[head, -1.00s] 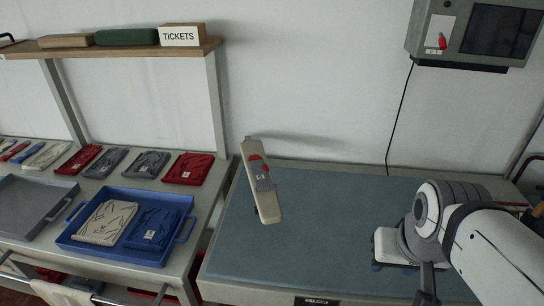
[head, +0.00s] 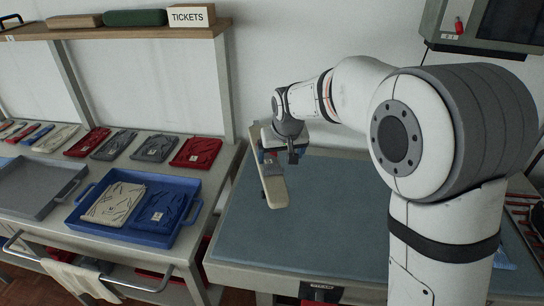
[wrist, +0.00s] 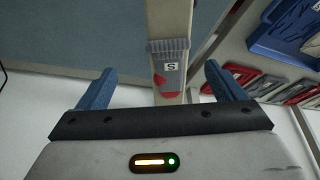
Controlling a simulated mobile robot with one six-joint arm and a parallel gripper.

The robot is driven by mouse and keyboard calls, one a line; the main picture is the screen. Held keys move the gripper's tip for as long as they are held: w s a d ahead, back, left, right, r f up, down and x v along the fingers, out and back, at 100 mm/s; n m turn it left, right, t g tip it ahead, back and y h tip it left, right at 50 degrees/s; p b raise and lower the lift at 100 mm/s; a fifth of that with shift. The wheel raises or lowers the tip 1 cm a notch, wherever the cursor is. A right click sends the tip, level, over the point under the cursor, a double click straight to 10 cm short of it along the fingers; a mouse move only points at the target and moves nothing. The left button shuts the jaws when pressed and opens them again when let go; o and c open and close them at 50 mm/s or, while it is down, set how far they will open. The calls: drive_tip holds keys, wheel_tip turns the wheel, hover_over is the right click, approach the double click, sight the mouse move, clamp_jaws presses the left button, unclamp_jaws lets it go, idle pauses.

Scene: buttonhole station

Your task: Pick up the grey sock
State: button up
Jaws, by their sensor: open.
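The grey sock (wrist: 170,60) has red patches at heel and toe and a white S tag. It is on a narrow beige board (head: 275,191) that stands out over the blue work surface; I cannot tell whether it is pulled around the board or lies on its face. In the head view the sock (head: 269,158) is partly hidden by my gripper (head: 291,154). In the wrist view my gripper (wrist: 160,68) is open and empty, with one blue finger on each side of the board and sock, apart from both.
A blue tray (head: 150,236) with a beige and a blue folded garment stands on the left table, beside a grey tray (head: 27,208). Several folded garments line that table's back. A shelf (head: 130,32) and a grey screen unit (head: 450,42) are above. The blue work surface (head: 315,222) is largely clear.

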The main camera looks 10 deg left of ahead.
sight(273, 168)
drive_tip(key=shift+w+a+f, duration=0.2)
drive_tip(key=shift+a+f, duration=0.15)
drive_tip(key=x, duration=0.2)
drive_tip(key=p+x, duration=0.1)
drive_tip(key=x, duration=0.1)
drive_tip(key=a+p+x, duration=0.1)
drive_tip(key=x, duration=0.2)
drive_tip(key=shift+w, duration=0.1)
drive_tip(key=shift+c, duration=0.3)
drive_tip(key=c, duration=1)
